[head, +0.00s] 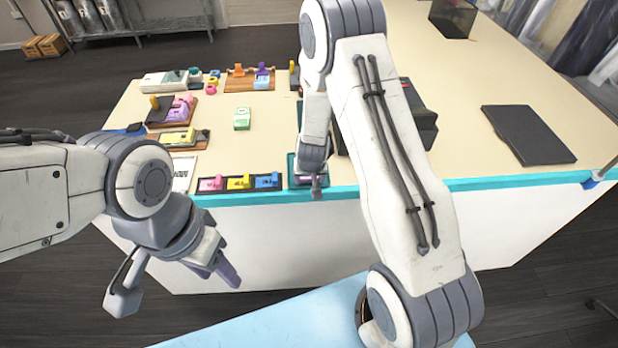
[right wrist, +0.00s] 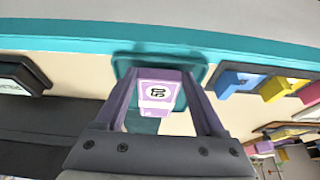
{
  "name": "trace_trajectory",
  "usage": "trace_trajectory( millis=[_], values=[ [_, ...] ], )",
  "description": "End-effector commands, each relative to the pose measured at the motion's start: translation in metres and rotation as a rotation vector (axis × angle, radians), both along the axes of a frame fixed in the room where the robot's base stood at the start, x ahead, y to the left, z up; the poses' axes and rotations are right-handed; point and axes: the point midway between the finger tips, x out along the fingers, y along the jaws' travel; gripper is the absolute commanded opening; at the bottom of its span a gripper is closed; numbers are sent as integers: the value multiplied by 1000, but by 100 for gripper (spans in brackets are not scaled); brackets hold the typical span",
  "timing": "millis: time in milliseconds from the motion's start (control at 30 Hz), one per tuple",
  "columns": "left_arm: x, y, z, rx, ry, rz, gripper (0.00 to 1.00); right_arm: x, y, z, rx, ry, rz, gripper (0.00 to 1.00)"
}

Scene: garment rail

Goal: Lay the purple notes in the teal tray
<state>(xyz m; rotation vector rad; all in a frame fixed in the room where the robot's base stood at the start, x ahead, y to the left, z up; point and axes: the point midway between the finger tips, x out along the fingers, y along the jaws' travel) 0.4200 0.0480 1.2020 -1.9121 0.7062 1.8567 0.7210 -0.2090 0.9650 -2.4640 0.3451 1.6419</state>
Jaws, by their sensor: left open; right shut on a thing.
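The purple notes (right wrist: 158,92) are a small pale purple bundle with a white printed label. My right gripper (right wrist: 160,98) is shut on them, one finger on each side. The teal tray (right wrist: 203,68) is directly beyond the notes in the right wrist view; I cannot tell whether they touch its floor. In the head view the teal tray (head: 291,165) is at the table's front edge, partly hidden by my right gripper (head: 313,184), with a bit of purple notes (head: 303,181) showing. My left gripper (head: 172,288) is open and empty, in front of the table and below its top.
A dark tray (head: 225,189) with pink, yellow and blue pieces is just left of the teal tray. A green block (head: 242,118) stands alone farther back. A black flat panel (head: 527,134) lies at right. The table between is mostly clear.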

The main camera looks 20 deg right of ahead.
Motion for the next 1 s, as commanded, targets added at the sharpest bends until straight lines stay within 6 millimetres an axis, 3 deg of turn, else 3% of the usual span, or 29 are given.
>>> trace_trajectory(
  millis=[433,467,500,533,1000],
  values=[
    [0,0,0,0,0,0,50,0,0,-2,0,0,0,16],
    [0,0,0,0,0,0,50,0,0,-2,0,0,0,79],
    [0,0,0,0,0,0,50,0,0,-2,0,0,0,94],
    [0,0,0,0,0,0,50,0,0,-2,0,0,0,100],
    [0,0,0,0,0,0,50,0,0,-2,0,0,0,100]
  ],
)
